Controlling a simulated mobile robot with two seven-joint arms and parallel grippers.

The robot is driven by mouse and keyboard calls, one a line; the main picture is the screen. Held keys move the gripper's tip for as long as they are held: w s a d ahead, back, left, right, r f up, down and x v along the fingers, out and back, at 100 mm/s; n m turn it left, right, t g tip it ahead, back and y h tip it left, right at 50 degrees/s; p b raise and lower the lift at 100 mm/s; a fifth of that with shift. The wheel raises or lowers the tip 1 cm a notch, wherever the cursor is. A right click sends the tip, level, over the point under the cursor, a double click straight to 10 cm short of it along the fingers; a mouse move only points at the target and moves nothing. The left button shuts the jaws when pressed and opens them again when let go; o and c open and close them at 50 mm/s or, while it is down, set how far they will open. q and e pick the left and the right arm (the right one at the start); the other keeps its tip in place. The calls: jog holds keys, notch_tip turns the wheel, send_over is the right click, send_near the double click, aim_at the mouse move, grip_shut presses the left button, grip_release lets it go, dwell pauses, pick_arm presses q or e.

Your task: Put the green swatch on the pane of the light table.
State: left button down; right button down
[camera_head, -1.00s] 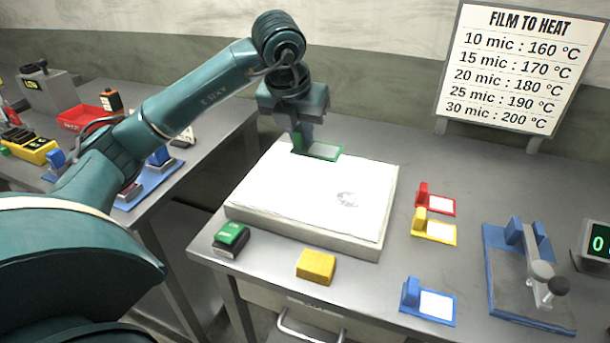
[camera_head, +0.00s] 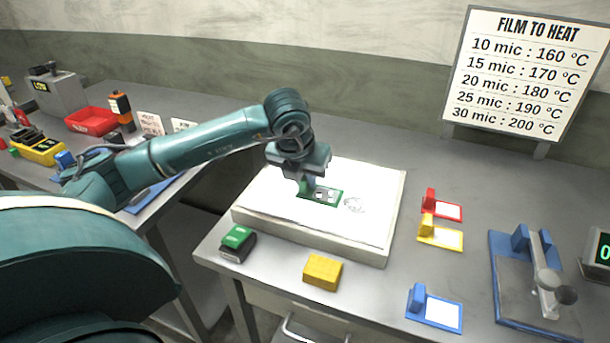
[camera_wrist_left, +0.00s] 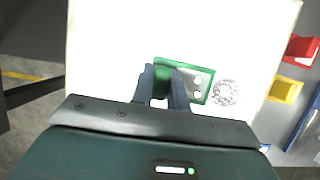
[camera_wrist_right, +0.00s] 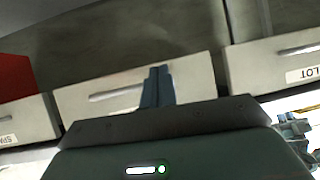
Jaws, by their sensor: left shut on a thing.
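The green swatch (camera_head: 331,196), a green-framed card with a grey window, is at the light table's white pane (camera_head: 285,218), left of a grey speckled mark (camera_head: 354,205). My left gripper (camera_head: 306,189) is shut on the swatch's green grip. The left wrist view shows the fingers (camera_wrist_left: 163,98) around this grip and the swatch's frame (camera_wrist_left: 206,87) over the bright pane. I cannot tell whether the swatch touches the pane. In the right wrist view my right gripper (camera_wrist_right: 157,84) has its fingers together, with nothing seen between them.
Red (camera_head: 449,211), yellow (camera_head: 440,236) and blue (camera_head: 440,312) swatches lie right of the light table. A yellow block (camera_head: 323,272) and a green-topped block (camera_head: 238,243) stand before it. A blue-based lever device (camera_head: 520,285) is far right. Drawers (camera_wrist_right: 130,92) face the right wrist.

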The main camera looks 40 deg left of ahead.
pick_arm(q)
jog(key=shift+f, duration=0.1)
pick_arm(e)
jog(key=shift+f, duration=0.1)
pick_arm(q)
jog(key=c, duration=1.8)
grip_release()
jog(key=shift+f, duration=0.1)
jog(key=shift+c, duration=0.2)
jog(key=o, duration=0.5)
jog(key=shift+c, duration=0.2)
pick_arm(e)
jog(key=shift+a, duration=0.1)
jog(key=shift+r, duration=0.2)
pick_arm(q)
jog(key=shift+r, duration=0.35)
jog(key=shift+s+r, duration=0.15)
jog(key=shift+r, duration=0.15)
jog(key=v, duration=1.1)
jog(key=shift+b, duration=0.45)
pick_arm(e)
jog(key=shift+a+f, duration=0.1)
